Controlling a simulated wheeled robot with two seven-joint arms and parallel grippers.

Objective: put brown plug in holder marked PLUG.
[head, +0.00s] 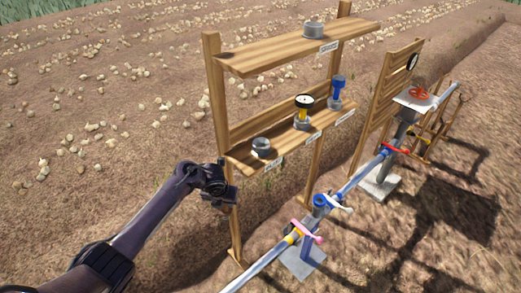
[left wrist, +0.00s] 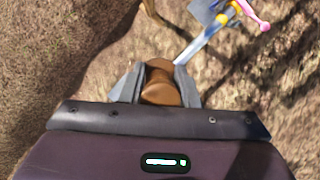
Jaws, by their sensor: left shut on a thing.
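My left gripper (head: 222,196) is in front of the wooden shelf's left post, below the lower board. In the left wrist view its two grey fingers (left wrist: 157,88) are shut on the brown plug (left wrist: 161,88), a rounded brown piece. In the head view I cannot make out the plug. One grey round holder (head: 261,148) stands at the left end of the lower board and looks empty. Another grey holder (head: 313,29) stands on the top board. The labels (head: 273,164) on the board edges are too small to read, so I cannot tell which says PLUG. My right gripper is out of view.
A gauge with a yellow stem (head: 304,107) and a blue part (head: 337,90) stand in holders on the lower board. A metal pipe (head: 348,187) with coloured valves runs in front of the shelf. A wooden panel (head: 385,95) stands to the right. Onions lie on the soil behind.

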